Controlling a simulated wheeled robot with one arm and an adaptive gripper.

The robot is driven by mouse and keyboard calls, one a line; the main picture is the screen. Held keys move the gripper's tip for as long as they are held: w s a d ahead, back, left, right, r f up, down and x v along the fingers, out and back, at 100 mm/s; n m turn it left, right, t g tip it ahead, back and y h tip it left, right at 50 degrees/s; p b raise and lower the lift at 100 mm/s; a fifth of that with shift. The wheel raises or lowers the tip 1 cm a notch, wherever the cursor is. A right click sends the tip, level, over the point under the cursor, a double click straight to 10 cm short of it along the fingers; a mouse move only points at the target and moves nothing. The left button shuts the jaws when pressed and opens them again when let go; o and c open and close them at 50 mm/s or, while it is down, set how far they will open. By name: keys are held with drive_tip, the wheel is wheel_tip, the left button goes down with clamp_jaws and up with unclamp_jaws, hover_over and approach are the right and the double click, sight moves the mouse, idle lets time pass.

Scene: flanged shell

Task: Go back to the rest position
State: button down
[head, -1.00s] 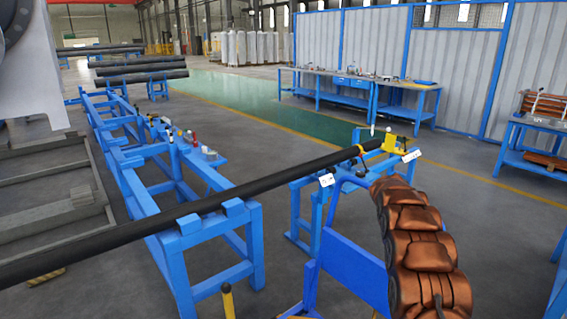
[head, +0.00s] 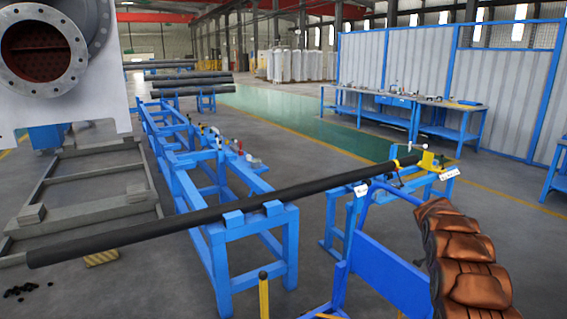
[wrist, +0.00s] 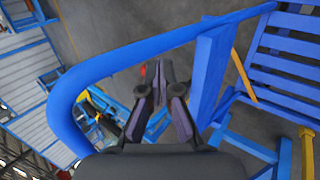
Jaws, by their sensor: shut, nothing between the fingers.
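My gripper (wrist: 160,98) shows in the wrist view with its dark fingers drawn together and nothing between them. A curved blue tube frame (wrist: 130,58) runs close behind and around it, and I cannot tell whether they touch. In the head view my arm in its brown cover is at the lower right, and the gripper itself is not visible there. The flanged shell (head: 88,88) stands at the upper left, with a round grey flange around a reddish tube sheet.
A long black pipe (head: 150,228) lies across blue stands (head: 222,250). A blue frame with a flat panel (head: 385,275) is close to my arm. A blue workbench (head: 375,112) stands along the back wall. The green floor lane (head: 290,108) is clear.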

drive_tip(key=s+a+r+m+g+y, duration=0.1)
drive_tip(key=s+a+r, duration=0.3)
drive_tip(key=s+a, duration=0.35)
drive_tip(key=s+a+r+m+g+y+p, duration=0.1)
drive_tip(key=s+a+r, duration=0.45)
drive_tip(key=s, duration=0.25)
drive_tip(key=s+a+r+m+y, duration=0.1)
drive_tip(key=s+a+r, duration=0.2)
drive_tip(key=s+a, duration=0.5)
drive_tip(key=s+a+m+g+y, duration=0.1)
drive_tip(key=s+a, duration=0.4)
drive_tip(key=s, duration=0.5)
drive_tip(key=s+a+m+g+y+p, duration=0.1)
drive_tip(key=s+a, duration=0.4)
drive_tip(key=s, duration=0.6)
drive_tip(key=s+a+g+y, duration=0.1)
drive_tip(key=s+a, duration=0.4)
drive_tip(key=s, duration=0.6)
drive_tip(key=shift+s+m+y, duration=0.2)
drive_tip(key=shift+m+y, duration=0.1)
drive_tip(key=shift+m, duration=0.1)
